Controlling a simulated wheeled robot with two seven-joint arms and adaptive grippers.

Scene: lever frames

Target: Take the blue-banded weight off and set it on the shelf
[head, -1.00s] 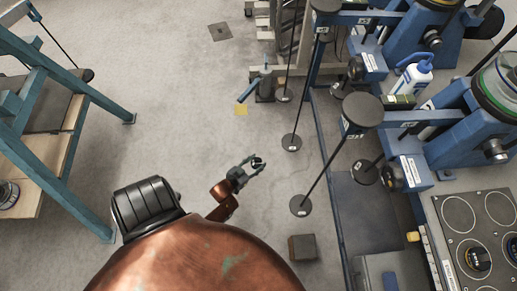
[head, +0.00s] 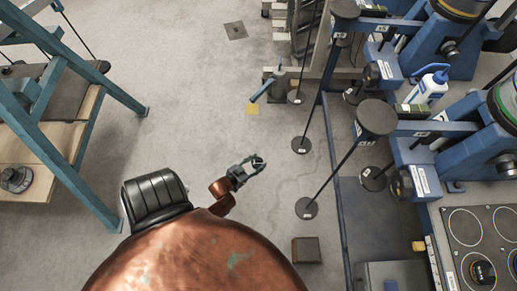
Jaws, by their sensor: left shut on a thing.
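My left gripper (head: 252,169) reaches out over bare floor near the middle of the head view. Its jaws are shut on a small dark thing (head: 258,161), too small for me to make out any band. My right gripper is not in view. I cannot pick out a blue band on any weight. Hanging rods with dark discs (head: 306,208) hang from the blue lever frames (head: 430,128) at the right.
Bare concrete floor lies between the stand and the frames. A brown block (head: 306,251) is on the floor at lower right. A white-and-blue bottle (head: 428,86) stands among the frames. A grey panel with ringed circles (head: 463,228) holds a dark weight (head: 483,271).

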